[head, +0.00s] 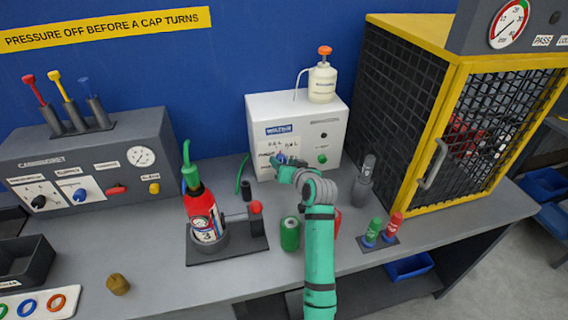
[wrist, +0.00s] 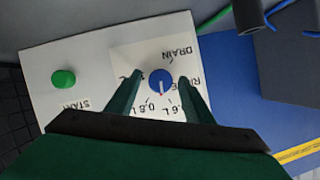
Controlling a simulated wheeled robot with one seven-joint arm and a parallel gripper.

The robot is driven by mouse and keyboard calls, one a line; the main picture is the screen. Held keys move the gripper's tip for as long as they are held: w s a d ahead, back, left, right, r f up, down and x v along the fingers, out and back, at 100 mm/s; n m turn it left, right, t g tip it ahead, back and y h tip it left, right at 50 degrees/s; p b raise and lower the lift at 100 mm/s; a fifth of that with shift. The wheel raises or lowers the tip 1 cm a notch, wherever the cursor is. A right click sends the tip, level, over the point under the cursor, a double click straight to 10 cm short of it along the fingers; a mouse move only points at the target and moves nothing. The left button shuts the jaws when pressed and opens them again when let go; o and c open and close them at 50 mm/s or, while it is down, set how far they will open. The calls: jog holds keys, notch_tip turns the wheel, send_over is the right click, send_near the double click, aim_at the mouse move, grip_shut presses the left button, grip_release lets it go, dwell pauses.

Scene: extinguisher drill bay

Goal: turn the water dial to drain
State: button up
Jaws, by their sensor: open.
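The water dial (wrist: 161,80) is a round blue knob on a white panel, seen upside down in the wrist view. Its red-and-white pointer mark faces down in that picture, toward the litre labels and away from the DRAIN label (wrist: 178,54). My gripper (wrist: 160,75) is open, with one dark green finger on each side of the dial. Gaps show between the fingers and the dial; whether either touches it I cannot tell. In the head view my gripper (head: 281,163) is at the front of the white water unit (head: 260,105) and mostly hides the dial.
A green START button (wrist: 63,78) is on the same panel. A red extinguisher (head: 203,215) stands in a holder left of my arm, and a green can (head: 290,234) is close beside it. A yellow-framed cage (head: 440,140) stands at the right.

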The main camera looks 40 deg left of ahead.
jog(key=c, duration=1.1)
jog(key=shift+o, duration=0.2)
jog(key=n+t, duration=0.1)
jog(key=n+h, duration=0.1)
jog(key=n, duration=0.1)
jog(key=shift+s+a+r+t+h, duration=0.1)
jog(key=shift+s+t+h, duration=0.1)
jog(key=shift+t+h, duration=0.15)
jog(key=n+t, duration=0.1)
jog(key=n, duration=0.1)
jog(key=n+t+h, duration=0.1)
jog(key=n, duration=0.1)
jog(key=shift+s+a+h, duration=0.1)
jog(key=shift+h, duration=0.15)
jog(key=shift+t, duration=0.25)
jog(key=o, duration=1.1)
jog(key=shift+c, duration=0.2)
